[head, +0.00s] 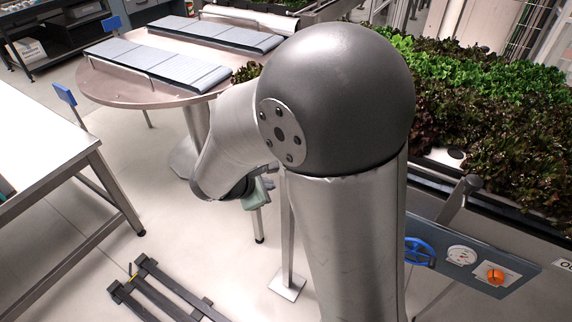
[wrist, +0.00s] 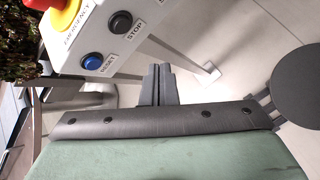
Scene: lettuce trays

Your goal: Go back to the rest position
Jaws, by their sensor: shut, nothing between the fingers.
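My gripper (wrist: 158,76) shows in the wrist view with its dark fingers pressed together and nothing between them. Its fingers point at a grey control box (wrist: 140,22) and the pale floor. In the head view my large grey arm fills the middle and hides most of the gripper. Only a small green part of the hand shows below the arm, above the floor.
The control box carries a blue RESET button (wrist: 92,60), a black STOP button (wrist: 120,22) and a red emergency button (wrist: 45,3). A round steel table (head: 130,93) stands at the back left and a white table (head: 35,145) at the left. Lettuce (head: 475,95) fills the right. A blue valve wheel (head: 419,251) is at the lower right.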

